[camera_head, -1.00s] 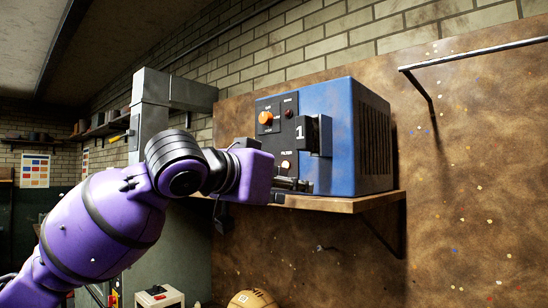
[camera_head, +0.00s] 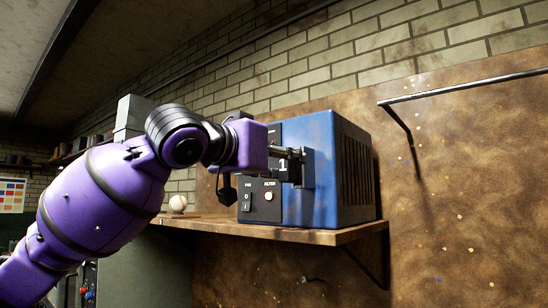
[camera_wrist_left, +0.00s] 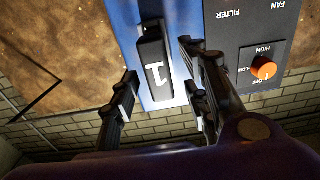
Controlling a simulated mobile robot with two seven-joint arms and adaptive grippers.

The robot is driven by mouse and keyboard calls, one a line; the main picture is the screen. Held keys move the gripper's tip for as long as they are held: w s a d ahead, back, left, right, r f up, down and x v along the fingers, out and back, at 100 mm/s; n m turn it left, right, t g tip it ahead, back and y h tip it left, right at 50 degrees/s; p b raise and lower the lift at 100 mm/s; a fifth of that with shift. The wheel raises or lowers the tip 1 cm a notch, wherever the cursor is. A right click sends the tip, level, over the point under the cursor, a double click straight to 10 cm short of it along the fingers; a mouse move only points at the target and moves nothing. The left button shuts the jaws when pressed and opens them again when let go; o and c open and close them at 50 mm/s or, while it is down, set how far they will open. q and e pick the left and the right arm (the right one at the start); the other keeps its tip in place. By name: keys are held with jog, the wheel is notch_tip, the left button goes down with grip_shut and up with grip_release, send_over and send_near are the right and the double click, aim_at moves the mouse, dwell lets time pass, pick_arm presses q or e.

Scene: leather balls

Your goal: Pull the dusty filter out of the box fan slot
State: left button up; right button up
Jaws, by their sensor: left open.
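The blue box fan (camera_head: 322,165) stands on a wooden shelf. A black upright handle marked "1" (camera_head: 307,168) sticks out from its front; I take it as the filter's pull. It also shows in the left wrist view (camera_wrist_left: 155,62). The filter itself is hidden inside the box. My left gripper (camera_head: 291,154) is at the handle's level, in front of the fan. In the left wrist view its open fingers (camera_wrist_left: 160,95) lie on either side of the handle, with visible gaps. My right gripper is not in view.
The wooden shelf (camera_head: 330,236) carries the fan, and a pale ball (camera_head: 178,204) sits on it at the left. A control panel with an orange knob (camera_wrist_left: 263,68) is beside the handle. A metal rail (camera_head: 465,87) juts from the board at right.

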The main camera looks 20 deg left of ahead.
pick_arm(q)
jog(key=shift+w, duration=0.15)
grip_shut()
jog(key=shift+s, duration=0.2)
jog(key=v, duration=0.7)
jog(key=shift+s, duration=0.2)
dwell(1.4)
jog(key=shift+a, duration=0.1)
